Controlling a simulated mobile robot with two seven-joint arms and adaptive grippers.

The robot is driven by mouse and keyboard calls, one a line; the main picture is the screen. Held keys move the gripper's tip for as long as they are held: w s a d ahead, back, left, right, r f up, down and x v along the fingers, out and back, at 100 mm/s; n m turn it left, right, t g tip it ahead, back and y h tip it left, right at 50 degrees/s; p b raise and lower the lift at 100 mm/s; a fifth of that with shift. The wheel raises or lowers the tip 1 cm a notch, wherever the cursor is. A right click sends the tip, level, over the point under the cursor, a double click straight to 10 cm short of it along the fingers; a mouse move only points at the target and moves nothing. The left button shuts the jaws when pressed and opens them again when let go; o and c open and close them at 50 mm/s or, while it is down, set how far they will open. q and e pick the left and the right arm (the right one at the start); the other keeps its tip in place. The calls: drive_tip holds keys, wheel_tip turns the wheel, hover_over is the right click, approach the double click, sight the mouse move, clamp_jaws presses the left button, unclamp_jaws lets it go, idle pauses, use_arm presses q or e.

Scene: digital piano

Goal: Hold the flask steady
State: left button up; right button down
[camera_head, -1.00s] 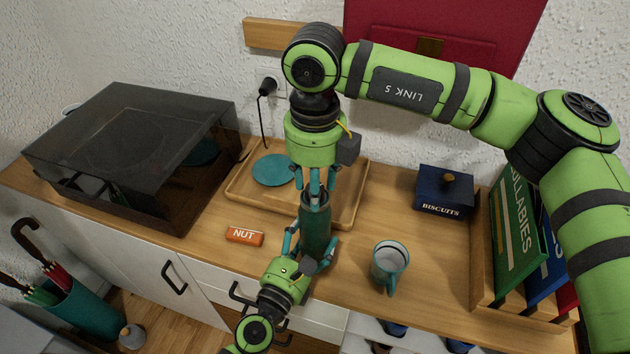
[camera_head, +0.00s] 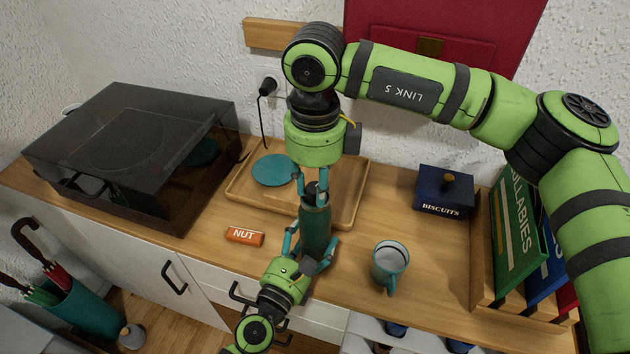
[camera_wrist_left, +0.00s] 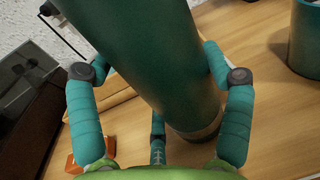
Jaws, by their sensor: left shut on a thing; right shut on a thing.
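The dark green flask (camera_head: 316,228) stands upright on the wooden top, in front of the tray. Its dark cap (camera_head: 311,188) shows between the fingers of my right gripper (camera_head: 313,187), which comes down from above and is shut on the cap. My left gripper (camera_head: 311,245) reaches in from the front and is shut around the flask's body. In the left wrist view the flask (camera_wrist_left: 160,50) fills the space between the left fingers, and its base appears to rest on the wood.
A teal mug (camera_head: 389,268) stands close right of the flask. An orange NUT bar (camera_head: 244,236) lies to the left. Behind are a wooden tray (camera_head: 352,200) and a teal disc (camera_head: 272,170).

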sight(315, 188)
drive_tip(key=n, duration=1.3)
idle(0.5)
drive_tip(key=c, duration=0.9)
unclamp_jaws()
wheel_tip(315, 188, up, 12)
